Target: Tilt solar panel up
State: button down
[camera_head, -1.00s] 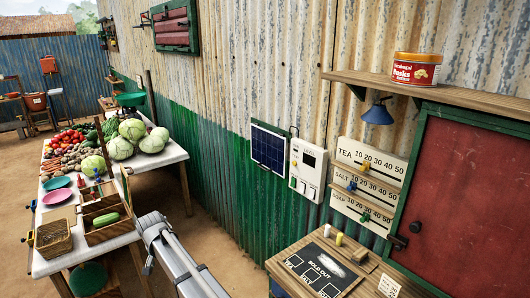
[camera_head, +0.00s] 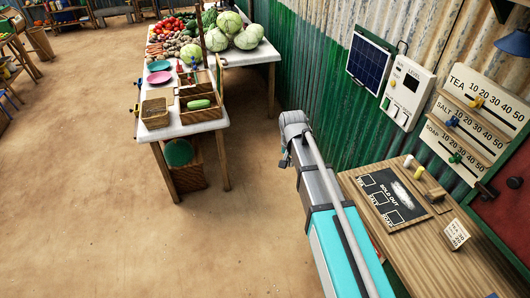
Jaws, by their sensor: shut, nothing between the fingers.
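The solar panel (camera_head: 369,63) is a dark blue gridded rectangle with a pale frame. It is mounted on the green lower part of the corrugated wall and looks close to flat against it. A dark cable shows at its upper right. A white box with a small display (camera_head: 407,93) hangs just right of it. My arm reaches up the middle of the view, below and left of the panel, apart from it.
A wooden counter (camera_head: 465,270) with a sold-out board (camera_head: 391,198) stands at the lower right. Price sliders (camera_head: 480,115) are on the wall above it. A vegetable table (camera_head: 217,122) stands left of my arm. Open dirt floor (camera_head: 90,215) lies at the left.

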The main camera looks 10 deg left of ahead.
jog(key=s+d, duration=0.7)
jog(key=d, duration=0.6)
jog(key=s+d, duration=0.7)
jog(key=d, duration=0.6)
jog(key=shift+n+g, duration=0.3)
jog(key=shift+g, duration=0.1)
jog(key=shift+s, duration=0.15)
